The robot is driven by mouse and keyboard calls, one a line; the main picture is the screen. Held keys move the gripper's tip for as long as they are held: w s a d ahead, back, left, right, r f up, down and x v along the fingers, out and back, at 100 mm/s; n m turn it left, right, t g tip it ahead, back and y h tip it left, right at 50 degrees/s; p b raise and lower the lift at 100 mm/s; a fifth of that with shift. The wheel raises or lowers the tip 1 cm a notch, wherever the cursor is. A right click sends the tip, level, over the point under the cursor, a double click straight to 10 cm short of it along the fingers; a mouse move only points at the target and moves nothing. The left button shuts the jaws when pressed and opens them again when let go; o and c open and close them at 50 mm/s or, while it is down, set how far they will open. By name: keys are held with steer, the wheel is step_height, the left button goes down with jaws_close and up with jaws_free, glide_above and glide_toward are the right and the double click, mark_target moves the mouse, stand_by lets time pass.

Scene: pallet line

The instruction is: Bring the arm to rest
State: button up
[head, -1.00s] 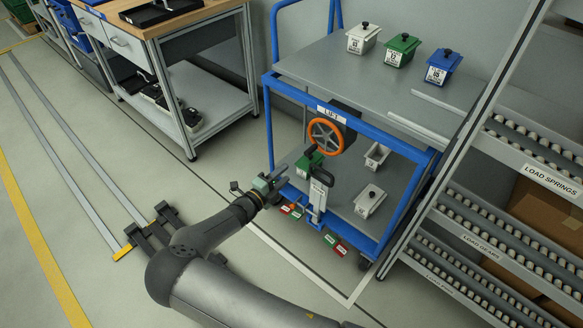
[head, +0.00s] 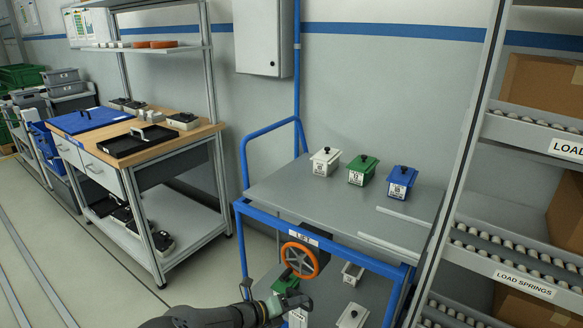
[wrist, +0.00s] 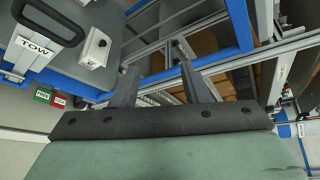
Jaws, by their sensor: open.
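My gripper (head: 275,305) shows at the bottom of the head view, in front of the blue-framed cart's lower part. In the wrist view its two fingers (wrist: 155,80) stand apart with nothing between them. The blue cart (head: 330,242) has a grey top and an orange handwheel (head: 299,260) under a LIFT label. White, green and blue lidded boxes (head: 325,161) (head: 362,170) (head: 401,182) stand upright in a row on the top. A green box (head: 285,286) is partly hidden behind my gripper on the lower deck.
A roller rack (head: 500,245) with LOAD SPRINGS labels stands close on the right. A workbench (head: 150,146) with trays stands at the left. A dark TOW handle (wrist: 45,30) is near my gripper in the wrist view. Floor (head: 75,255) at the left is clear.

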steer(key=s+d+r+m+g+y+p, duration=0.3)
steer(key=s+d+r+m+g+y, duration=0.3)
steer(key=s+d+r+m+g, duration=0.9)
steer(key=s+r+m+t+y+p, duration=0.2)
steer(key=s+r+m, duration=0.4)
steer(key=m, duration=0.4)
steer(key=s+a+r+m+t+y+p, duration=0.1)
steer(key=s+r+m+t+y, duration=0.3)
steer(key=s+m, duration=0.5)
step_height(320, 180, up, 3)
steer(key=m+t+p, duration=0.1)
steer(key=m, duration=0.1)
steer(key=shift+a+f+m+t+y, duration=0.2)
steer(key=shift+m+t+y, duration=0.1)
